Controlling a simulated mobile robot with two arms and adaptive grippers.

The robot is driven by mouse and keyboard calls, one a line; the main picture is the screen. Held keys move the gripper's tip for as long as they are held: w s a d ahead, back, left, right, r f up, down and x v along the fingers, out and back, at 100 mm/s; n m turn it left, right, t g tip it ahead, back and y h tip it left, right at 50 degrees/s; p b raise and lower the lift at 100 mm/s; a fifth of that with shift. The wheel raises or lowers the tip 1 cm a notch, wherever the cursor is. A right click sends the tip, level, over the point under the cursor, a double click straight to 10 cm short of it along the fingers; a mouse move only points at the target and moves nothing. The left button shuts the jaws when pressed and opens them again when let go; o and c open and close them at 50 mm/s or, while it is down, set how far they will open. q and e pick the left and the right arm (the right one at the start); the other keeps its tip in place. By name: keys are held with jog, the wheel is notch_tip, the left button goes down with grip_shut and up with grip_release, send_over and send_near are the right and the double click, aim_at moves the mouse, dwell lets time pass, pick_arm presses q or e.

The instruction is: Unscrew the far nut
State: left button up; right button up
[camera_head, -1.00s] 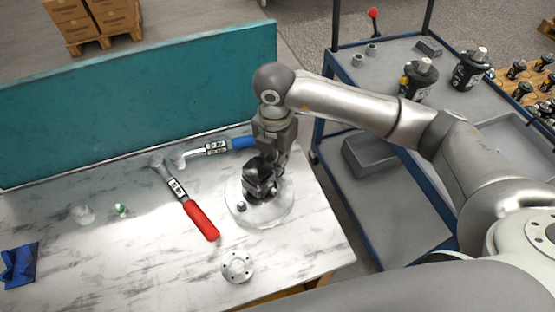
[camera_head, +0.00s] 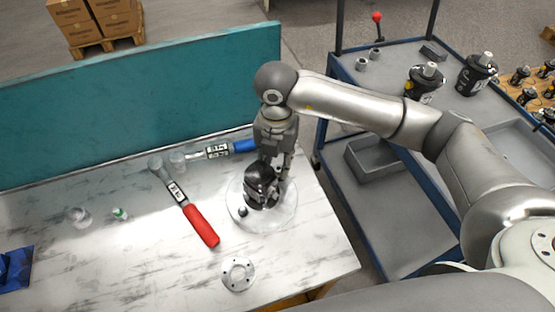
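A black hydraulic motor (camera_head: 259,187) stands on a round, see-through base plate (camera_head: 285,213) at the right part of the marble-topped table. My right gripper (camera_head: 279,170) points down at the back right of the motor, close against it. Its fingertips are mostly hidden by the motor and are too small to read as open or shut. The far nut cannot be made out; the motor and gripper cover that area. A small dark round part (camera_head: 243,212) sits at the front left of the base plate. My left gripper is not in view.
A red-handled torque wrench (camera_head: 201,226) and a blue-handled one (camera_head: 243,146) lie left of the motor. A flanged metal disc (camera_head: 238,273) lies in front. A teal panel (camera_head: 130,95) closes the table's back. A blue cart (camera_head: 395,225) with motors stands right.

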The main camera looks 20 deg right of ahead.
jog(key=shift+s+a+f, duration=0.15)
jog(key=shift+s, duration=0.25)
jog(key=m+p, duration=0.1)
jog(key=m, duration=0.3)
jog(key=shift+s, duration=0.2)
jog(key=m, duration=0.1)
jog(key=m+p, duration=0.1)
jog(key=m, duration=0.2)
jog(key=shift+w+d+r, duration=0.15)
jog(key=shift+d+r, duration=0.05)
jog(key=shift+d, duration=0.05)
jog(key=shift+d+m+p, duration=0.2)
jog(key=shift+m+p, duration=0.35)
jog(key=shift+m, duration=0.55)
jog(key=shift+w+a, duration=0.15)
jog(key=shift+w, duration=0.1)
